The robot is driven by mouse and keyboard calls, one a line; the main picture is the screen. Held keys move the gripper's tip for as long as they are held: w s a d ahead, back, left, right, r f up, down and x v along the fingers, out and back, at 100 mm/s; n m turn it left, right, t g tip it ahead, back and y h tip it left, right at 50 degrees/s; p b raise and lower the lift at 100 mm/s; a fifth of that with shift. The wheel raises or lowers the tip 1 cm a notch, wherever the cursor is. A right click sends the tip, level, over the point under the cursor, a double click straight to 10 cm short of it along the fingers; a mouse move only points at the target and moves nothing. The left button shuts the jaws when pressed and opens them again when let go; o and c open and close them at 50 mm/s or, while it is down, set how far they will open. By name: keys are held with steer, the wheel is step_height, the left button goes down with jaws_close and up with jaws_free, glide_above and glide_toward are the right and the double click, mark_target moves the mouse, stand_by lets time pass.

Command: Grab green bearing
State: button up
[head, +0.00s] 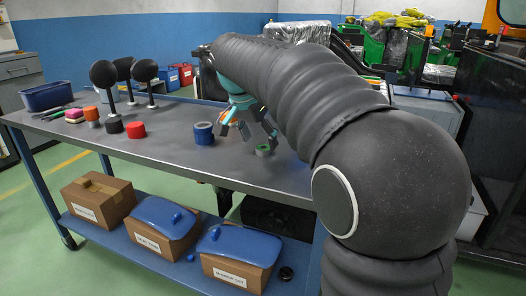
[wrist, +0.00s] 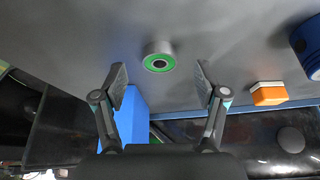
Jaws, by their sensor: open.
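The green bearing (head: 263,151) is a short ring with a green face and a grey metal side. It rests on the grey table near its right front part. In the wrist view the green bearing (wrist: 158,63) is near the middle, with its dark centre hole visible. My gripper (head: 250,135) is above the table close to the bearing. In the wrist view my gripper (wrist: 160,78) has its two fingers wide apart, with nothing between the pads. The bearing appears beyond the fingertips, roughly centred between them, and apart from them.
A blue cylinder (head: 204,133) stands left of my gripper. An orange block (wrist: 269,94) lies near the table edge in the wrist view.

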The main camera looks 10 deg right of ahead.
steer(key=shift+x, duration=1.25)
steer(key=c, duration=1.2)
steer(key=shift+r, duration=0.1)
steer(key=shift+c, duration=0.2)
